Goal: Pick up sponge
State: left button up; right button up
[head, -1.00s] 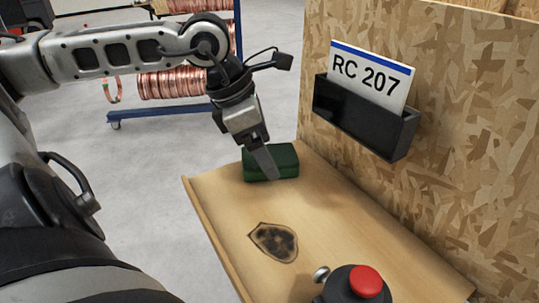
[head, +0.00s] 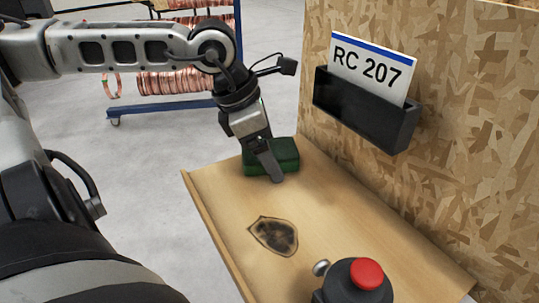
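The sponge is a dark green block (head: 285,155) lying at the far end of the wooden shelf. My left gripper (head: 272,170) reaches down to it from above in the head view. One grey finger stands in front of the sponge's near side and covers part of it. The other finger cannot be made out, so I cannot tell whether the gripper is open or closed on the sponge. The sponge still rests on the shelf. My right gripper is not in view.
The wooden shelf (head: 225,205) has a raised left edge and a dark scorched patch (head: 274,237). A red button on a black housing (head: 366,274) is at the front. A black holder (head: 365,112) with an "RC 207" card juts from the chipboard wall (head: 470,130).

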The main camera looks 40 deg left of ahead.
pick_arm(q)
jog(key=c, duration=1.1)
jog(key=shift+c, duration=0.2)
